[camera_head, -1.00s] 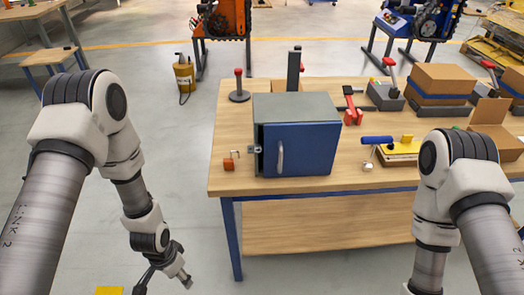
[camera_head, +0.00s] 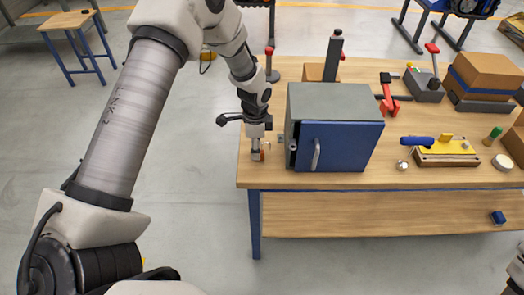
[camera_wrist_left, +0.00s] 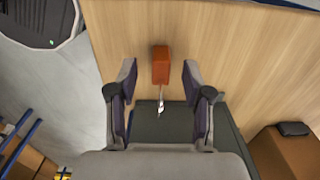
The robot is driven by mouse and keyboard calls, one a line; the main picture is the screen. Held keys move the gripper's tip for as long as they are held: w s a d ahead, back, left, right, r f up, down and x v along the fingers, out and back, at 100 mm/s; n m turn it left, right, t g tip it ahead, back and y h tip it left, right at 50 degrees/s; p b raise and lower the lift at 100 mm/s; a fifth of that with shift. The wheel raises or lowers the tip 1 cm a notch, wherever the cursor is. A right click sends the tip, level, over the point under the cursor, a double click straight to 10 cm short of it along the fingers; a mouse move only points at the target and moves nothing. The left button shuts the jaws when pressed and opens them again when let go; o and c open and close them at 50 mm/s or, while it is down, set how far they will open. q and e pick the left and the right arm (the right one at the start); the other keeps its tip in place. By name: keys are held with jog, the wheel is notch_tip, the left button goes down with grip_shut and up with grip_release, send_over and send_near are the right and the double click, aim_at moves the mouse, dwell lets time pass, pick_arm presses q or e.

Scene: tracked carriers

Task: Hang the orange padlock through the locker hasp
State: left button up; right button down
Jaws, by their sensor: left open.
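The orange padlock (camera_wrist_left: 160,66) lies on the wooden bench top, left of the locker. In the left wrist view its metal shackle points toward the locker. My left gripper (camera_wrist_left: 160,82) is open, one finger on each side of the padlock's line, with gaps showing. In the head view the left gripper (camera_head: 257,155) points down at the bench's front left and hides most of the padlock. The grey locker (camera_head: 335,98) has a blue door with a silver handle. Its hasp (camera_head: 281,139) is on the left side, partly hidden by the gripper. My right gripper is out of view.
The locker stands close to the right of the left gripper. A red clamp (camera_head: 388,95), cardboard boxes (camera_head: 485,72) and a yellow-topped block (camera_head: 446,150) are further right on the bench (camera_head: 410,178).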

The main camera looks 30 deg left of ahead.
pick_arm(q)
jog(key=f, duration=0.3)
jog(key=shift+w+f, duration=0.2)
jog(key=shift+f, duration=0.1)
jog(key=shift+s+r, duration=0.15)
jog(key=shift+s, duration=0.05)
jog(key=shift+c, duration=1.1)
grip_shut()
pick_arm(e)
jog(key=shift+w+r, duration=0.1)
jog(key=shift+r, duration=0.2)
